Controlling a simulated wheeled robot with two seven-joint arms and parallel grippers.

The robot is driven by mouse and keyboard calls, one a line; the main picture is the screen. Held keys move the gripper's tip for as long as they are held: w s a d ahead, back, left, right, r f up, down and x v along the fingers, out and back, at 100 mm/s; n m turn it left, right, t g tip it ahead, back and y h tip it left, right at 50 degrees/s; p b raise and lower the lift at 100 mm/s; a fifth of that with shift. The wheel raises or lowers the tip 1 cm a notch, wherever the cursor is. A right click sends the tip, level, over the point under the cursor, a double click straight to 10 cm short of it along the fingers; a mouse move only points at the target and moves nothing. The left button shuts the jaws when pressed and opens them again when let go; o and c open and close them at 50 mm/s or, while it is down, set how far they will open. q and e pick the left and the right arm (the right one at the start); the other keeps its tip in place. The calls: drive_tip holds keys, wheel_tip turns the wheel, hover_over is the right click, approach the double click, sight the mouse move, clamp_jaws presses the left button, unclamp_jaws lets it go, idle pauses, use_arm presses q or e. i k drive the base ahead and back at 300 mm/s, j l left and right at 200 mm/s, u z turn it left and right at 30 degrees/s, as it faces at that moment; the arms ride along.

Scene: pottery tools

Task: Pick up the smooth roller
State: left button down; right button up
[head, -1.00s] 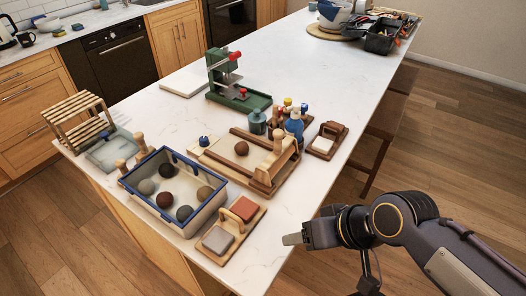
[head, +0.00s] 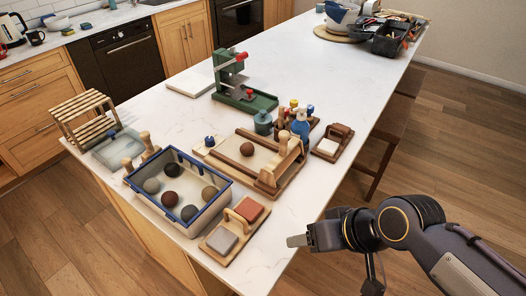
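A wooden roller handle (head: 283,145) stands at the right end of the wooden slab board (head: 213,160), with a long wooden bar beside it. Two more wooden handle ends (head: 147,141) show behind the blue-rimmed bin (head: 224,203); what joins them is mostly hidden. I cannot tell from here which of these is the smooth roller. My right gripper (head: 297,241) is off the counter's near right edge, well apart from both and holding nothing visible. Its fingers are seen side-on, so their opening is unclear. My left gripper is out of view.
The bin holds several clay balls. A tray with two sponge-like blocks (head: 221,241) sits at the counter's near edge. A green press (head: 247,100), bottles (head: 301,126) and a slatted rack (head: 84,117) stand around.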

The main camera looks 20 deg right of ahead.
sight(286, 147)
drive_tip(key=l+u, duration=0.35)
drive_tip(key=l, duration=0.6)
drive_tip(key=l+u, duration=0.4)
drive_tip(key=l, duration=0.55)
drive_tip(key=i+l+u, duration=0.2)
drive_tip(key=l, duration=0.15)
drive_tip(key=l+u, duration=0.2)
drive_tip(key=l, duration=0.15)
